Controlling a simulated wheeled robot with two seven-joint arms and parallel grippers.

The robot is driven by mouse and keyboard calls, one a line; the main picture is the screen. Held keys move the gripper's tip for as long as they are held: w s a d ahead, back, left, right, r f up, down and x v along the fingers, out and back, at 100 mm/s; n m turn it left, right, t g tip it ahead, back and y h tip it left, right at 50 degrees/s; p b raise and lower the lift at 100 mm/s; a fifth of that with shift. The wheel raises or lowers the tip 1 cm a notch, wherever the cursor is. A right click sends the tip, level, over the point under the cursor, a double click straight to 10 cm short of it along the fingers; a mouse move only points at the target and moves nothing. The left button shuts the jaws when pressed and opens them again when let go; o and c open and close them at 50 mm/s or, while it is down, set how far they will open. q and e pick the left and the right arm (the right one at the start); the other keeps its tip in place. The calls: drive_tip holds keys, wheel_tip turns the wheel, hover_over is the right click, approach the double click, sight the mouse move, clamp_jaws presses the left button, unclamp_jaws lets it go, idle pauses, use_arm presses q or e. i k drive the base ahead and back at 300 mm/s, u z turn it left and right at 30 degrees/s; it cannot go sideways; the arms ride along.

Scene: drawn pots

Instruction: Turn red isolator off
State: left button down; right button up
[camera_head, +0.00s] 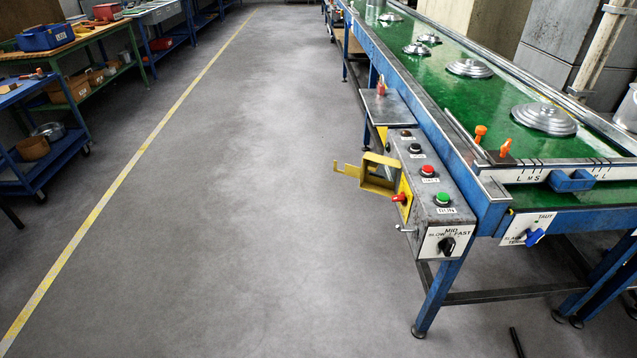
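The red isolator (401,198) is a small red handle on a yellow plate. It sits on the aisle-facing side of the grey control box (429,218), at the conveyor's left edge. It points out to the left, and I cannot tell its switch position at this size. A yellow hinged frame or cover (379,174) stands out into the aisle just behind it, with a yellow latch arm on its far left. Neither of my grippers is in view.
The box top has a red button (428,170), a green button (442,198) and black controls; a black selector (447,244) is on its end. A metal lever (405,229) sticks out below the isolator. The aisle floor (230,220) is clear; workbenches (85,45) stand left.

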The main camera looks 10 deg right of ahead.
sight(401, 198)
drive_tip(key=u, duration=0.55)
drive_tip(key=i, duration=1.1)
drive_tip(key=z, duration=0.75)
drive_tip(key=i, duration=0.8)
drive_tip(key=z, duration=0.9)
